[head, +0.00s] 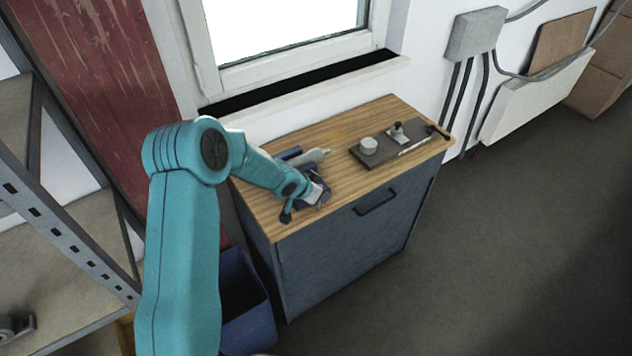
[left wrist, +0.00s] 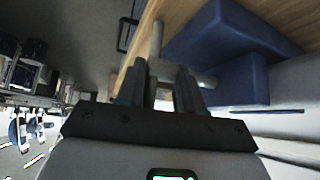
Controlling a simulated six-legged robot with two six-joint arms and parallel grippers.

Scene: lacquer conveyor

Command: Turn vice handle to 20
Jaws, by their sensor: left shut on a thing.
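The blue vice (head: 292,153) sits at the left end of the wooden bench top, mostly hidden behind my left arm in the head view. In the left wrist view the vice body (left wrist: 228,38) is large and close, with its grey handle (left wrist: 157,42) in front of it at the bench edge. My left gripper (head: 317,197) is at the front of the vice. In the left wrist view the fingers of the left gripper (left wrist: 165,88) are shut on the handle. The handle's angle and any scale are too unclear to read. My right gripper is in neither view.
A dark plate (head: 378,152) with a pale round piece (head: 368,145) and small parts lies on the bench top (head: 395,105) to the right. The cabinet front has a dark pull handle (head: 376,202). A blue bin (head: 250,325) stands at the left. Grey floor (head: 490,230) is clear at right.

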